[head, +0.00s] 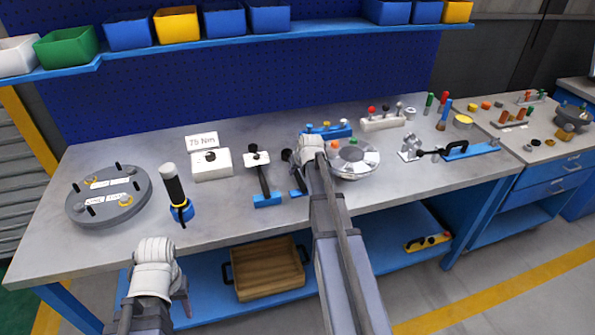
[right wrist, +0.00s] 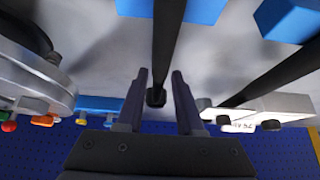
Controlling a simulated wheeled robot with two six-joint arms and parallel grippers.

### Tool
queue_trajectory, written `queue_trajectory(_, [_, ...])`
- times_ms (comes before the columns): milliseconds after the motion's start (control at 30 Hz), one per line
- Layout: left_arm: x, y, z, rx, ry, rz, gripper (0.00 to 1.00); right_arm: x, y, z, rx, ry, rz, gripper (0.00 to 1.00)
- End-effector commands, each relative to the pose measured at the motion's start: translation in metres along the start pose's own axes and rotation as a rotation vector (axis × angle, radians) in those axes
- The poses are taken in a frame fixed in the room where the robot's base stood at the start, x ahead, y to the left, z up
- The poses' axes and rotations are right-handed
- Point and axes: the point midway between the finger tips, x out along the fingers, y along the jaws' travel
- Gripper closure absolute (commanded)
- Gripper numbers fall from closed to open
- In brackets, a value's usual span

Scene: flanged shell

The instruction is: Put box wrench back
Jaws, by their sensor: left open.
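A long black rod-shaped tool (right wrist: 166,45), which may be the box wrench, runs from a blue block (right wrist: 187,9) toward my right gripper (right wrist: 160,82). Its dark knobbed end lies between the open fingers, with gaps visible on both sides. In the head view my right gripper (head: 308,158) is over the middle of the bench and hides most of this tool; part of its small blue block (head: 297,193) shows. My left gripper (head: 162,287) is open and empty in front of the bench's front edge, at the lower left.
A round grey flange with studs (head: 108,201) and a black-handled tool in a blue holder (head: 175,188) stand at left. Another black rod (head: 263,180) spans a white block and a blue block. A silver domed part (head: 355,160) sits close right of my right gripper.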

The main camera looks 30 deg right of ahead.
Motion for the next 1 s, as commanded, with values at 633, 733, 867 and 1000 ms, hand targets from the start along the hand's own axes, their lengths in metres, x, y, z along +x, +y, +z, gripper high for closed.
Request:
queue_trajectory(633, [-0.008,-0.001,0.001,0.0,0.0,0.0,0.5,-0.008,0.0,-0.002,0.0,0.0,0.0,0.41])
queue_trajectory(733, [-0.016,-0.002,0.001,0.0,0.0,0.0,0.5,-0.018,0.0,-0.002,0.0,0.0,0.0,0.41])
queue_trajectory(867, [-0.031,-0.003,0.002,0.0,0.0,0.0,0.5,-0.036,0.0,-0.003,0.0,0.0,0.0,0.41])
queue_trajectory(1000, [-0.052,-0.005,0.003,0.0,0.0,0.0,0.5,-0.06,0.0,-0.003,0.0,0.0,0.0,0.41])
